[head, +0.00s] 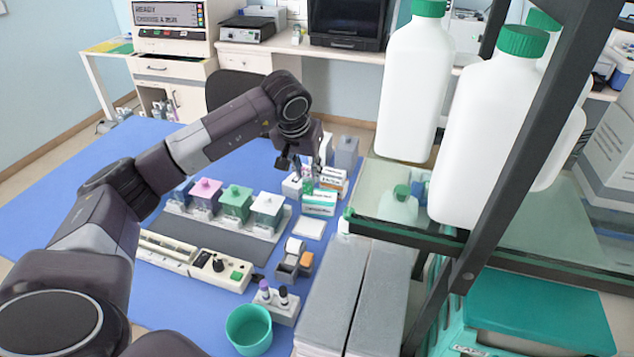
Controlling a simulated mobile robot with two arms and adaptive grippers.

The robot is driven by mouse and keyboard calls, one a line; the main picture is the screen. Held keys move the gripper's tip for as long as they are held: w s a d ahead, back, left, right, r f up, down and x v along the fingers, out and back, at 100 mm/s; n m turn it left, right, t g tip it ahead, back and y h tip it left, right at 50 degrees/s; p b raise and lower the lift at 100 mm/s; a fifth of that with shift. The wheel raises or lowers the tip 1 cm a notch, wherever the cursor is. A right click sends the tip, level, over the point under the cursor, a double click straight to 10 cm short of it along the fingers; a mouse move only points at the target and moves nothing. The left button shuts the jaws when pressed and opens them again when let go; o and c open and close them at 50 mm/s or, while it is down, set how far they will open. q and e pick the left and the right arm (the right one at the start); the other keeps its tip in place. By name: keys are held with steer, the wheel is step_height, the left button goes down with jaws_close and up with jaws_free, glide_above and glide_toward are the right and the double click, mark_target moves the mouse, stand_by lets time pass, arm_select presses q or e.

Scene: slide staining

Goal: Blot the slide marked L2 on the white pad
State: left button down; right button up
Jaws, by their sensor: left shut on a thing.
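My left gripper (307,168) reaches in from the left and points down above the back right part of the blue mat. It is shut on a small, thin thing that looks like a slide; its marking is too small to read. Small boxes with green, white and orange faces (320,200) stand just below and behind the fingertips and partly blend with what is held. The white pad (310,228) lies flat on the mat, in front of these boxes and right of the staining jars, with its top bare. The gripper is above and behind the pad, apart from it. My right gripper is not in view.
Staining jars with pink (206,192), green (236,202) and white (267,208) lids stand in a rack left of the pad. A teal cup (249,330) stands near the front. A shelf with tall white bottles (413,80) blocks the right side. The mat's left is clear.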

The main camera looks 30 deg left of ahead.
mark_target(307, 190)
arm_select(q)
steer(key=x, duration=0.2)
steer(key=b+x, duration=0.1)
steer(key=shift+d+f, duration=0.25)
steer(key=shift+f, duration=0.2)
steer(key=f, duration=0.1)
steer(key=s+f, duration=0.1)
steer(key=shift+s+f+b, duration=0.15)
steer(key=shift+f+b, duration=0.15)
steer(key=shift+a+f, duration=0.1)
steer(key=shift+f, duration=0.2)
steer(key=shift+w+f, duration=0.4)
steer(key=shift+s+f+b, duration=0.2)
steer(key=shift+f+b, duration=0.45)
steer(key=shift+f, duration=0.15)
steer(key=shift+w+f+b, duration=0.1)
steer(key=shift+f+b, duration=0.3)
steer(key=shift+f, duration=0.55)
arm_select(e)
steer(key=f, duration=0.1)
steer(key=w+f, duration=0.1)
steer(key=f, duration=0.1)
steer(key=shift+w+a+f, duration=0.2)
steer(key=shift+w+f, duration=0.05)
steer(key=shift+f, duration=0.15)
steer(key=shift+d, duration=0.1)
arm_select(q)
steer(key=shift+f+b, duration=0.45)
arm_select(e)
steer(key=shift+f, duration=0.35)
